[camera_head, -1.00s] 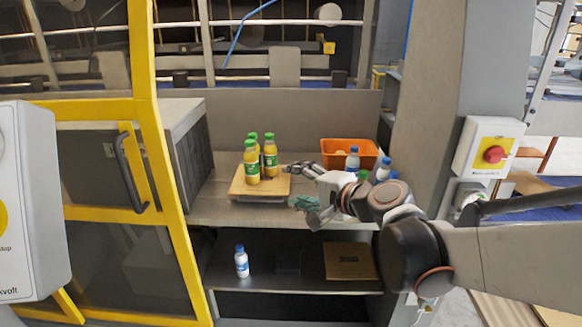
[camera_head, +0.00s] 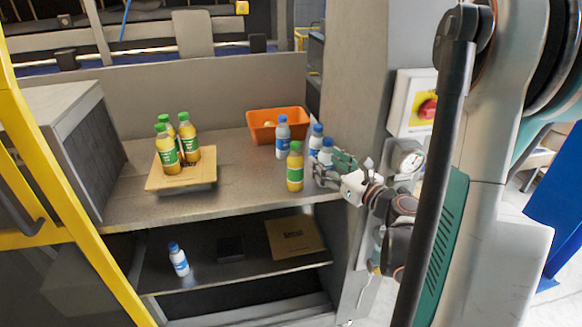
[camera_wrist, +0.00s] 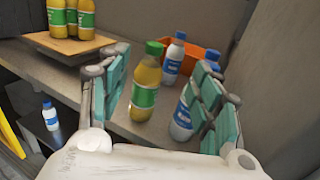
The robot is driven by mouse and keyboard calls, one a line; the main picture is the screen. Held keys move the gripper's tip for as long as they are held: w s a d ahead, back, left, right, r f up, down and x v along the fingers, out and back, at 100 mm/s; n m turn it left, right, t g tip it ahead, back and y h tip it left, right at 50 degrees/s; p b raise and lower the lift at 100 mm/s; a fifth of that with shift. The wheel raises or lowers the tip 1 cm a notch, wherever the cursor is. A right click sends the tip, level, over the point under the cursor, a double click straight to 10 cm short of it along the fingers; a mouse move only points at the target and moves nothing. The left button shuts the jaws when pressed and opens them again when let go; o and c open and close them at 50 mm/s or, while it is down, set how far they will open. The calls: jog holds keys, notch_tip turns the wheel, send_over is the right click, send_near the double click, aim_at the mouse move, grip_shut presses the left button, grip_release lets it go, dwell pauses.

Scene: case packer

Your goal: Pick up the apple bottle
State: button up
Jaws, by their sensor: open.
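A yellow bottle with a green cap and green label, which I take for the apple bottle (camera_head: 294,170), stands upright near the shelf's front edge. In the wrist view the same bottle (camera_wrist: 146,92) appears between my spread fingers, nearer the left one. My gripper (camera_head: 330,170) is open and just right of it; the wrist view shows the open fingers (camera_wrist: 162,90) with a white blue-capped bottle (camera_wrist: 182,115) by the right finger. Three like yellow bottles (camera_head: 168,152) stand on a wooden board (camera_head: 168,182) at the left.
More white blue-capped bottles (camera_head: 282,140) stand behind, near an orange crate (camera_head: 262,124). The lower shelf holds a white bottle (camera_head: 178,260) and a cardboard piece (camera_head: 293,238). A grey post with a red switch (camera_head: 428,108) rises on the right. The shelf between board and apple bottle is clear.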

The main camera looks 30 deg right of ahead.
jog(key=w+a+b, duration=0.1)
jog(key=w+a, duration=0.1)
jog(key=w, duration=1.1)
jog(key=shift+w+a+f, duration=0.15)
jog(key=shift+f, duration=0.15)
grip_shut()
